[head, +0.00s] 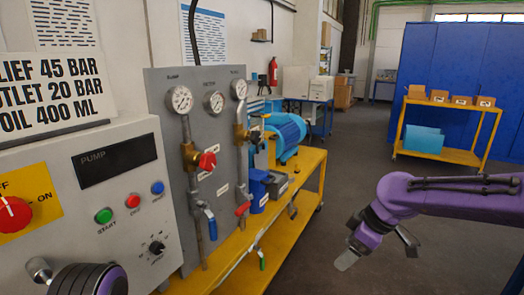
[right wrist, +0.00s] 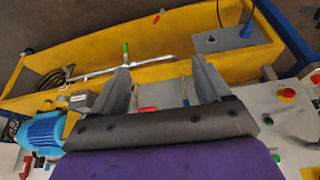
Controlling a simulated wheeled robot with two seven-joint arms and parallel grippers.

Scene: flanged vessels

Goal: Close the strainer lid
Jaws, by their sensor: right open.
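I cannot make out a strainer or its lid for certain.
A control panel (head: 98,219) and a grey gauge board (head: 219,125) with valves stand at left. A pipe with a green handle (right wrist: 126,48) runs low along the bench. A yellow cart (head: 440,155) stands before blue cabinets. The floor between is clear.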

